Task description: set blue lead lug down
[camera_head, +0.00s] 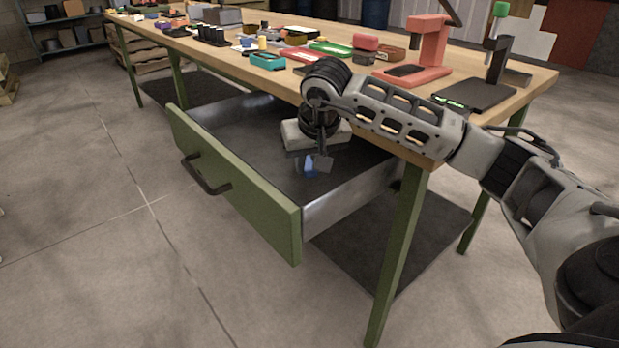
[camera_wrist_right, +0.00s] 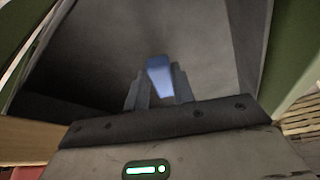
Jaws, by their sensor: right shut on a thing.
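The blue lead lug (camera_head: 309,165) is a small blue block between the fingers of my right gripper (camera_head: 318,164). The right wrist view shows the lug (camera_wrist_right: 159,78) held between the two fingertips (camera_wrist_right: 160,88), with the grey drawer floor beyond it. My right gripper is shut on the lug and points down inside the open drawer (camera_head: 240,130). I cannot tell whether the lug touches the drawer floor. The wrist and hand hide part of the drawer's back. My left gripper is not in view.
The drawer has a green front (camera_head: 235,188) with a dark handle (camera_head: 204,175) and grey metal sides. The wooden workbench (camera_head: 255,78) above carries several small items, a red press (camera_head: 425,50) and a black stand (camera_head: 490,75). The drawer floor left of my gripper is clear.

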